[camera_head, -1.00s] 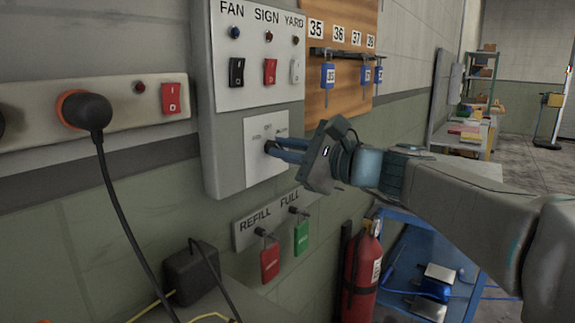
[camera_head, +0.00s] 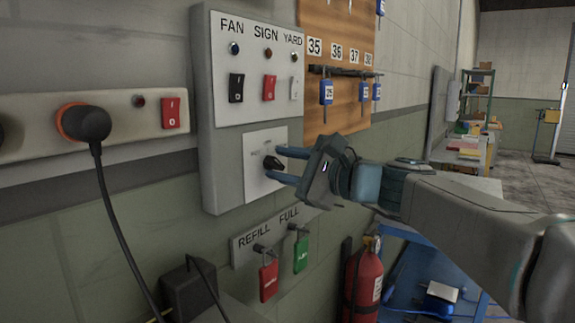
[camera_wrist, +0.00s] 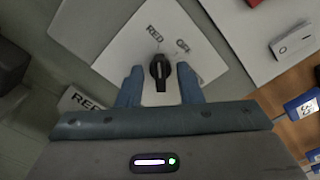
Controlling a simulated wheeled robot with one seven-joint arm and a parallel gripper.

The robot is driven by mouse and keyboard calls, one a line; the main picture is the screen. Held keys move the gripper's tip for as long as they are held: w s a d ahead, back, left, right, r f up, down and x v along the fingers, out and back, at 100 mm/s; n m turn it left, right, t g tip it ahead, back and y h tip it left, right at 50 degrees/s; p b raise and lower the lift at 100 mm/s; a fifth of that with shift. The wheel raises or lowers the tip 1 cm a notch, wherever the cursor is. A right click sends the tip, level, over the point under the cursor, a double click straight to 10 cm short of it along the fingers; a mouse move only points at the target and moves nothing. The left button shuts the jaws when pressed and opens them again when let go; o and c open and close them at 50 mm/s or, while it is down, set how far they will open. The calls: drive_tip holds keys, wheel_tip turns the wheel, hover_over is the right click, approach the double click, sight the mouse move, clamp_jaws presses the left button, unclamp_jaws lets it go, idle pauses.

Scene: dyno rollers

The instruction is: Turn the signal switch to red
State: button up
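The signal switch is a black rotary knob (camera_head: 273,162) on a white plate (camera_head: 257,187), low on the grey wall panel. In the wrist view the knob (camera_wrist: 160,70) sits between my two blue fingers. The word RED is printed just above its upper end, and OFF is up and to the right. I cannot tell for sure which end of the knob is the pointer. My gripper (camera_head: 285,165) is open, with a gap between each finger and the knob in the wrist view (camera_wrist: 160,88). Any further label is not readable.
Above the plate are the FAN, SIGN and YARD rockers (camera_head: 269,87). Keys hang on a wooden board (camera_head: 335,115) at right.

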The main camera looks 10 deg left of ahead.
drive_tip(key=shift+d, duration=0.1)
drive_tip(key=v, duration=1.3)
drive_tip(key=shift+s+d, duration=0.2)
drive_tip(key=shift+d, duration=0.1)
drive_tip(key=s+d+f+n+g+h+p, duration=0.1)
drive_tip(key=s+d+f+n+h+p, duration=0.1)
drive_tip(key=s+f+n+h+p, duration=0.25)
drive_tip(key=s+d+f+n+g+h+p, duration=0.1)
drive_tip(key=d+f+g+h+p, duration=0.15)
drive_tip(key=f+h+p, duration=0.4)
drive_tip(key=s+d+f+n+h+p, duration=0.5)
drive_tip(key=s+d+f+n, duration=0.1)
drive_tip(key=d, duration=0.5)
drive_tip(key=shift+s+d+f+n+h, duration=0.3)
drive_tip(key=shift+s+d+f+n, duration=0.15)
drive_tip(key=shift+s, duration=0.3)
drive_tip(key=shift+a+g, duration=0.2)
drive_tip(key=shift+g, duration=0.05)
